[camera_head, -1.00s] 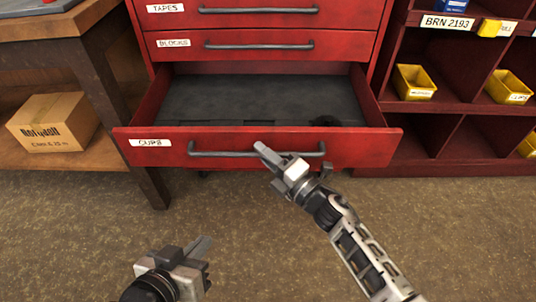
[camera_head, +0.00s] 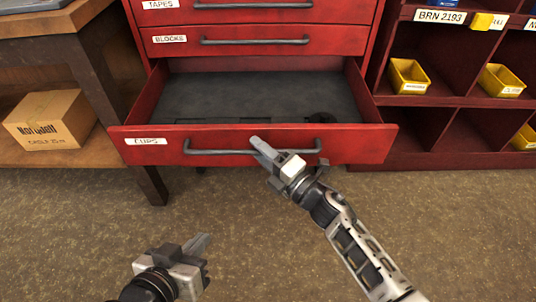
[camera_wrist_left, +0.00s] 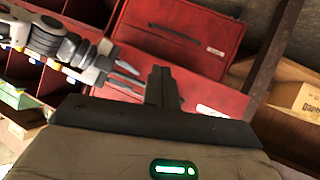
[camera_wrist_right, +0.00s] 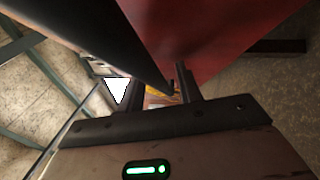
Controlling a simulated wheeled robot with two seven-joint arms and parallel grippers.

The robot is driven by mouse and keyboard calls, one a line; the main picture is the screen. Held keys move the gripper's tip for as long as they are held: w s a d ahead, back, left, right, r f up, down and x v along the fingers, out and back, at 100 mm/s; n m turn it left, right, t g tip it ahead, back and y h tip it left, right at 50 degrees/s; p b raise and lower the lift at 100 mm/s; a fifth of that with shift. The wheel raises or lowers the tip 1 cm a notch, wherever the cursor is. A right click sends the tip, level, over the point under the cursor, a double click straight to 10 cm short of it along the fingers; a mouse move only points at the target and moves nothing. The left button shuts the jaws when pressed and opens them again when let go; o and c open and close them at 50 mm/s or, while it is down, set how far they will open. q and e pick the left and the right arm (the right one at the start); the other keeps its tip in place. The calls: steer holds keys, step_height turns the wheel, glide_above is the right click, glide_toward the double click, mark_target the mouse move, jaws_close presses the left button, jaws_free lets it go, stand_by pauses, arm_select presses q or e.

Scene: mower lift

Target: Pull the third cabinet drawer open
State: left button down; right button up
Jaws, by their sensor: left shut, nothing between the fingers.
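The red cabinet's drawer labelled CUPS (camera_head: 230,135), the lowest in view, stands well out of the cabinet, and its grey inside shows. Its dark bar handle (camera_head: 220,151) runs along the front. My right gripper (camera_head: 262,147) is at the right part of this handle. In the right wrist view its fingers (camera_wrist_right: 158,88) stand apart, with the dark bar reaching in between them; I cannot tell whether they touch it. My left gripper (camera_head: 198,246) is low over the floor in front of the drawer, shut and empty. Its closed fingers show in the left wrist view (camera_wrist_left: 163,88).
The drawers labelled BLOCKS (camera_head: 250,40) and TAPES (camera_head: 250,14) above are shut. A wooden bench (camera_head: 45,24) with a cardboard box (camera_head: 50,120) stands at left. Red shelving (camera_head: 440,102) with yellow bins (camera_head: 408,76) stands at right. The floor in front is clear.

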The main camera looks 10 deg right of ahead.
arm_select(q)
steer(key=shift+a+f+g+p, duration=0.3)
steer(key=shift+f+p, duration=0.15)
steer(key=shift+p, duration=0.15)
arm_select(e)
steer(key=v, duration=1.6)
arm_select(q)
steer(key=shift+s+r, duration=0.1)
steer(key=shift+s, duration=0.05)
